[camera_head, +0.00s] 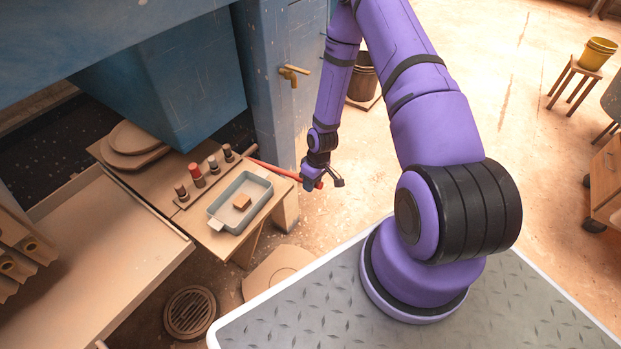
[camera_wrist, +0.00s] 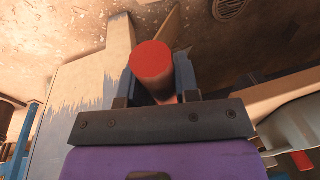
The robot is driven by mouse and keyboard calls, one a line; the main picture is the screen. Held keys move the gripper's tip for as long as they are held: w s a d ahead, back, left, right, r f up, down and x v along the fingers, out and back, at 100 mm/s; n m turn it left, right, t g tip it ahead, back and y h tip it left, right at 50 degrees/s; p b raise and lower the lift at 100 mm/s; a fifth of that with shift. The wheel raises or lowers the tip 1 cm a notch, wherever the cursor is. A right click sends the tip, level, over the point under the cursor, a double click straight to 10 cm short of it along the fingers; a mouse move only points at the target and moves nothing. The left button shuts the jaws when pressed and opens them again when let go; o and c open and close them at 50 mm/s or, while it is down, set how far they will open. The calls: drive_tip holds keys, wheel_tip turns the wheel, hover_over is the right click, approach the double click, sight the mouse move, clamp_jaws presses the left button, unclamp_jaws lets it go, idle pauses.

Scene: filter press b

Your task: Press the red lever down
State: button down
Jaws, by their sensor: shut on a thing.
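The red lever (camera_head: 275,170) is a slim bar that slopes slightly down to the right from beside the wooden bench in the head view. My gripper (camera_head: 318,180) is at its right-hand end. In the wrist view, the lever's round red end (camera_wrist: 152,60) sits between the two dark fingers of my gripper (camera_wrist: 157,82), which are shut on it. The lever's other end, by the bench, is partly hidden.
A grey-blue tray (camera_head: 219,221) with a small block lies on the bench, next to several small knobs or bottles (camera_head: 197,179). A blue press column (camera_head: 268,105) with a brass tap stands behind. Floor right of the gripper is open. A drain grate (camera_head: 190,312) lies in front.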

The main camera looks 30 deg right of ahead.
wheel_tip(320, 180, down, 15)
drive_tip(key=t+y, duration=0.2)
drive_tip(key=t, duration=0.3)
drive_tip(key=shift+f, duration=0.15)
drive_tip(key=shift+w+f, duration=0.1)
drive_tip(key=c, duration=0.8)
unclamp_jaws()
drive_tip(key=shift+c, duration=0.2)
drive_tip(key=shift+w+a, duration=0.1)
drive_tip(key=v, duration=1.1)
drive_tip(key=shift+w, duration=0.1)
